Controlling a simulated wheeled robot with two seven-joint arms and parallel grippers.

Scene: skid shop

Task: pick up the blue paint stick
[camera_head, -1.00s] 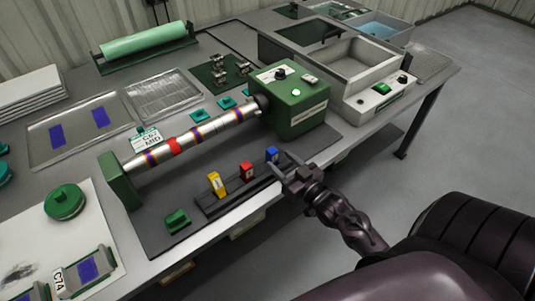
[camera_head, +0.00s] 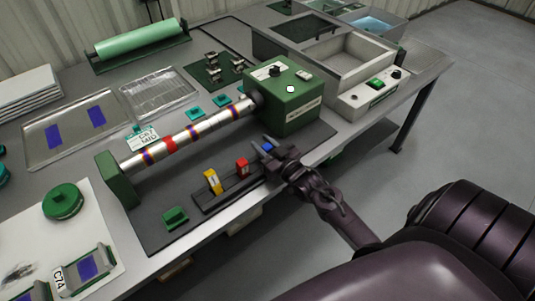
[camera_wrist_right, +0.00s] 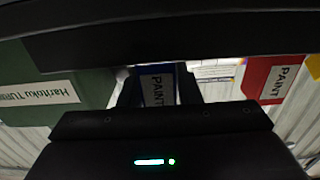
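The blue paint stick (camera_head: 267,147) stands at the right end of a dark holder (camera_head: 228,190) on the bench, partly hidden by my gripper. My right gripper (camera_head: 264,146) is open, with its fingers reaching around the blue stick. In the right wrist view the blue stick (camera_wrist_right: 157,88), labelled PAINT, sits between the two dark fingers (camera_wrist_right: 158,92); firm contact on both sides cannot be made out. My left gripper is not in view.
A red stick (camera_head: 243,168) and a yellow stick (camera_head: 213,181) stand in the same holder to the left. A green machine box (camera_head: 291,97) with a striped roller (camera_head: 190,137) is behind. A small green block (camera_head: 175,217) lies left of the holder.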

